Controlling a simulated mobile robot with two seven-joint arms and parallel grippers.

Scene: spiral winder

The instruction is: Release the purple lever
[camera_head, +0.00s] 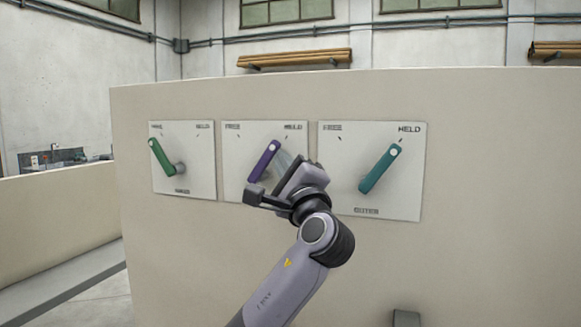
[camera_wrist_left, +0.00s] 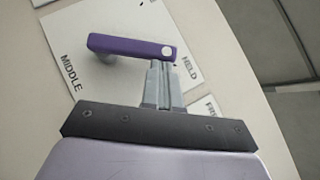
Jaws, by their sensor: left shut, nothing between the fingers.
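The purple lever (camera_head: 264,160) is on the middle white panel (camera_head: 235,138), its dotted end tilted up and right toward the HELD mark. In the left wrist view the purple lever (camera_wrist_left: 130,47) lies across the picture with a white dot at its end. My left gripper (camera_head: 285,163) is shut and empty, at the right, HELD side of the lever. Its fingertips (camera_wrist_left: 161,66) are close beside the dotted end; I cannot tell whether they touch. My gripper hides the lower right of the panel. My right gripper is out of view.
A green lever (camera_head: 161,156) on the left panel (camera_head: 200,150) points toward its FREE side. A teal lever (camera_head: 379,169) on the right panel (camera_head: 335,165) points toward HELD. All panels are on a curved beige wall (camera_head: 480,170). The space in front of the left panel is clear.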

